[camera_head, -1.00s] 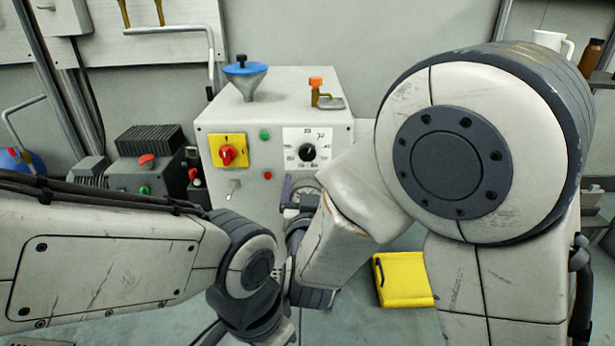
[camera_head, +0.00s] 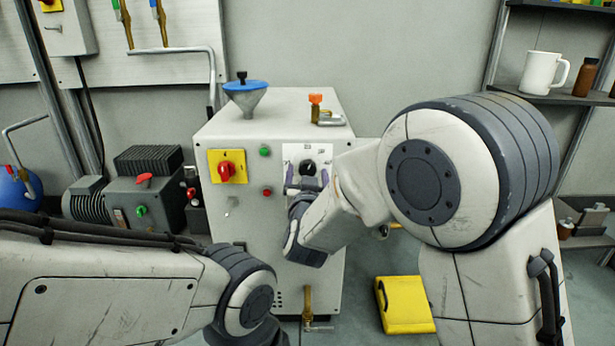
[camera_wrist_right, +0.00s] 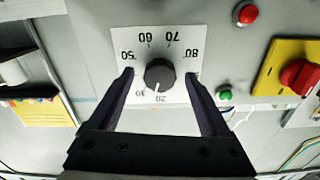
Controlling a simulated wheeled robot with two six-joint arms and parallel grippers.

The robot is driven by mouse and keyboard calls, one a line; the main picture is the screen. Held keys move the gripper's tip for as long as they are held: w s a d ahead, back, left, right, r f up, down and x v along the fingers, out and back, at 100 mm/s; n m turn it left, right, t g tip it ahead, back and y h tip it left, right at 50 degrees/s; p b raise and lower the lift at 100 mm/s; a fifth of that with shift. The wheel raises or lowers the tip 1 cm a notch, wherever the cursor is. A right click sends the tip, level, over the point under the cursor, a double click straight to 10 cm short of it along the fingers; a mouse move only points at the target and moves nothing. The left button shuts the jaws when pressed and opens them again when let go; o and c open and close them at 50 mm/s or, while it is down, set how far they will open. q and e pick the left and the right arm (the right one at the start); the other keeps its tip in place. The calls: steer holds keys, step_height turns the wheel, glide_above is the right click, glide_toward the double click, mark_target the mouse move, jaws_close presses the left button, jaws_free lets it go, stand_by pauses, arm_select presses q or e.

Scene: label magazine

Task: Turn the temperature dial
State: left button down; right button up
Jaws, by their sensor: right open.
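The temperature dial (camera_head: 308,167) is a round black knob on a white scale plate on the front of a light grey machine (camera_head: 300,115). In the right wrist view the dial (camera_wrist_right: 160,74) shows a white pointer line toward the 20 mark, on a scale plate (camera_wrist_right: 155,45) with numbers up to 80. My right gripper (camera_head: 307,180) is in front of the dial, its fingers spread apart. In the right wrist view its open fingertips (camera_wrist_right: 158,72) lie on either side of the knob, with visible gaps. My left gripper is out of view; only my left arm shows.
A red switch on a yellow plate (camera_head: 227,168), a green button (camera_head: 264,151) and a red button (camera_head: 267,191) sit left of the dial. A blue funnel (camera_head: 245,95) and an orange-capped valve (camera_head: 316,108) are on top. A yellow case (camera_head: 404,305) lies on the floor.

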jaws_close()
steer(key=shift+m, duration=0.4)
steer(key=m+b, duration=0.3)
steer(key=m, duration=0.2)
steer(key=shift+f+m+b, duration=0.15)
steer(key=shift+m+b, duration=0.2)
steer(key=shift+m, duration=0.05)
steer(key=m+b, duration=0.3)
steer(key=m, duration=0.2)
steer(key=shift+a, duration=0.1)
jaws_free()
steer(key=shift+r, duration=0.2)
